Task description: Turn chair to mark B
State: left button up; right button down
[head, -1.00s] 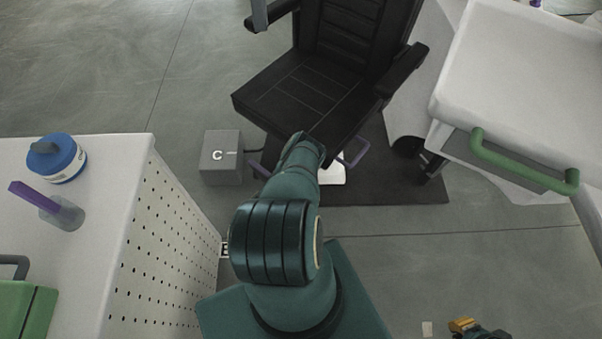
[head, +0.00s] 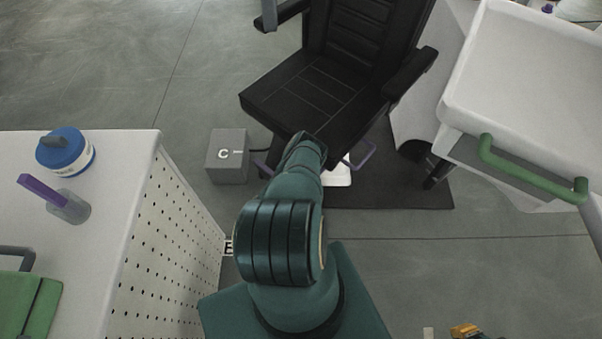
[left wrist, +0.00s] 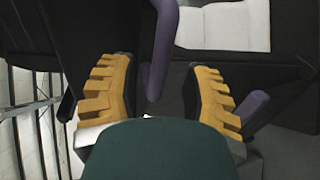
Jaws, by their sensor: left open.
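The black chair (head: 315,95) stands at the top middle of the head view, its seat tilted in the picture. Purple bars show below the seat on both sides of my arm, with the right one (head: 363,156) clearest. In the left wrist view, my left gripper (left wrist: 160,66) is open, with yellow ridged fingers. A purple bar (left wrist: 162,45) shows between the fingers; I cannot tell whether they touch it. In the head view the left gripper is hidden below the seat. A yellow part at the bottom right edge looks like my right gripper (head: 465,331), mostly cut off.
A grey box marked C (head: 227,157) stands left of the chair. A partly hidden letter plate (head: 229,248) lies by the perforated white cabinet (head: 165,250). A white cart with a green handle (head: 535,172) stands right.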

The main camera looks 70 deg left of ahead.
pick_arm(q)
jog(key=v, duration=0.9)
jog(key=shift+s+d, duration=0.1)
jog(key=shift+d, duration=0.05)
